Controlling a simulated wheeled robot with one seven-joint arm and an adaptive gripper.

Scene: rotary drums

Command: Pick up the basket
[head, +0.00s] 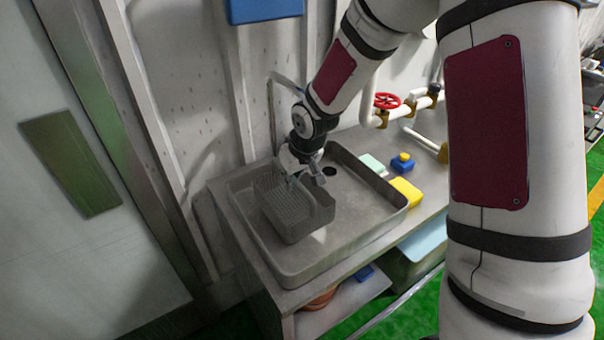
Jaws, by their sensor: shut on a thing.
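The grey basket (300,222) is a mesh-sided bin with a lower front section. It is inside the shallow grey sink tray (357,240), toward its left side. My gripper (303,178) reaches down from above at the basket's back right edge and is shut on its rim. The fingertips are small and partly hidden in the head view. I cannot tell whether the basket touches the tray floor or hangs just above it.
A yellow sponge (405,192), a pale green block (373,164) and a blue and yellow item (402,162) lie right of the tray. A red valve wheel (387,101) on white pipes stands behind. The wall is close at the back left. The tray's right part is clear.

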